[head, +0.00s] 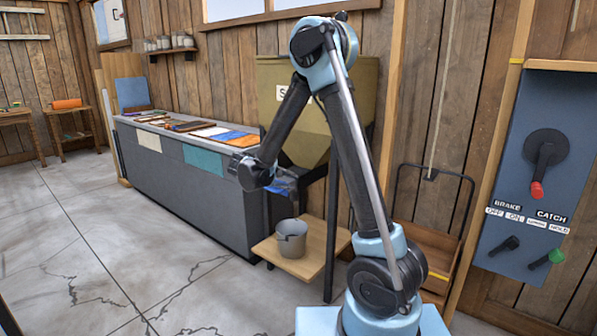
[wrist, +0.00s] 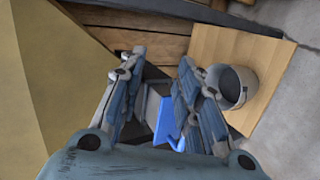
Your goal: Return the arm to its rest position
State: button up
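My arm is bent up and over, with the wrist hanging beside the tan hopper (head: 285,125). In the wrist view my gripper (wrist: 160,62) has its two fingers spread apart, with a clear gap between the tips. A bright blue part (wrist: 167,122) shows between the fingers, nearer the palm; whether they touch it I cannot tell. In the head view blue also shows at the end of my gripper (head: 283,184), under the hopper, where the details are too small to separate. The hopper's tan side (wrist: 38,85) fills the left of the wrist view.
A grey bucket (head: 291,240) stands on a wooden shelf (head: 318,262) below the hopper. A long grey counter (head: 195,180) with coloured panels runs to the left. A lever panel (head: 540,170) and a hand cart (head: 432,245) are on the right. The floor at left is clear.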

jog(key=s+d+r+m+g+y, duration=0.2)
jog(key=s+d+g, duration=0.1)
jog(key=s+d, duration=0.65)
jog(key=s+d+r+m+g+y, duration=0.2)
jog(key=s+d, duration=0.5)
jog(key=d, duration=0.5)
jog(key=s+d+f+m+y, duration=0.1)
jog(key=s+f+m+y, duration=0.1)
jog(key=s, duration=0.9)
jog(key=s+d+f+m+g+y, duration=0.1)
jog(key=s+f, duration=0.4)
jog(key=s, duration=0.6)
jog(key=shift+d+f+m+y, duration=0.15)
jog(key=shift+m+y, duration=0.65)
jog(key=shift+y, duration=0.2)
jog(key=shift+w+f, duration=0.2)
jog(key=shift+w, duration=0.25)
